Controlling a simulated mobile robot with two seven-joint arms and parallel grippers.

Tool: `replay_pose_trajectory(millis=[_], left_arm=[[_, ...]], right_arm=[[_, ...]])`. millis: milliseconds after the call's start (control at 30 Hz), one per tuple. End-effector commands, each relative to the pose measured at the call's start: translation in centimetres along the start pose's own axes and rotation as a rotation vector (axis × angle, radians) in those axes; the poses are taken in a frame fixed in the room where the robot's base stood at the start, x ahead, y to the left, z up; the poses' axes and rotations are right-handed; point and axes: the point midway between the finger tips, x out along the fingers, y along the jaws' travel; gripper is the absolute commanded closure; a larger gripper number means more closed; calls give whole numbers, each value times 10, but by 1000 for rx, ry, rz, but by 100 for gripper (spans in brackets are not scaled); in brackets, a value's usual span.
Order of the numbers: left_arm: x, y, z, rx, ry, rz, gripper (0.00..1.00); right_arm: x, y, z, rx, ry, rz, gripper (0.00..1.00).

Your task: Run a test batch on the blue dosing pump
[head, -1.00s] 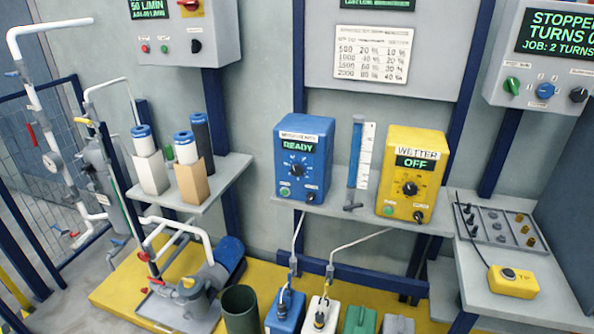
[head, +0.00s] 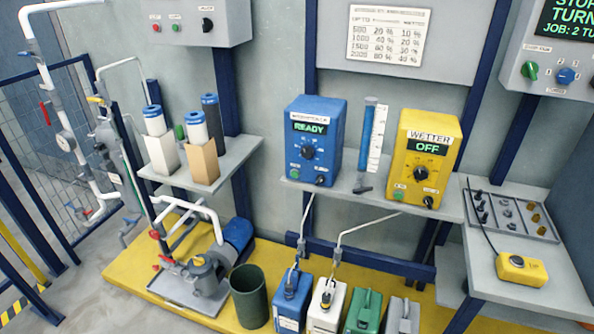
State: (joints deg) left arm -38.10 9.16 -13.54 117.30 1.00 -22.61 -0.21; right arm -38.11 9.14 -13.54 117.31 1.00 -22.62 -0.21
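The blue dosing pump (head: 314,140) stands on the wall shelf, and its display reads READY. It has a black dial in the middle, a green button at lower left and a black knob at lower right. A clear graduated tube (head: 369,145) with a white scale stands just to its right. The yellow dosing pump (head: 423,158) to the right of that is labelled WETTER and shows OFF. A chart of numbers and percentages (head: 386,34) hangs above the pumps; its small print is hard to read. Neither of my grippers shows in the head view.
Blue, white, green and grey canisters (head: 292,300) stand below the shelf, with lines running down to the blue and white ones. A dark green bin (head: 249,297) stands left of them. A side table (head: 530,268) at right holds a tray of fittings and a yellow button box (head: 521,268).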

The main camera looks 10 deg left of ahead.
Motion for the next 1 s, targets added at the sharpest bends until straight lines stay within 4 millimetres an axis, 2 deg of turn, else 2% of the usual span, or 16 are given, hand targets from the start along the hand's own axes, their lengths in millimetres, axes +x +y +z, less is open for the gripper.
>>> replay_pose_trajectory(millis=[467, 867, 1000], left_arm=[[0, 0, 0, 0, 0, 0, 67], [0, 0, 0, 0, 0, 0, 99], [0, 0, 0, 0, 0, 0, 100]], right_arm=[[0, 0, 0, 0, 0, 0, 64], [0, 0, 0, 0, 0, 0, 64], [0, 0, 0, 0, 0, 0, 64]])
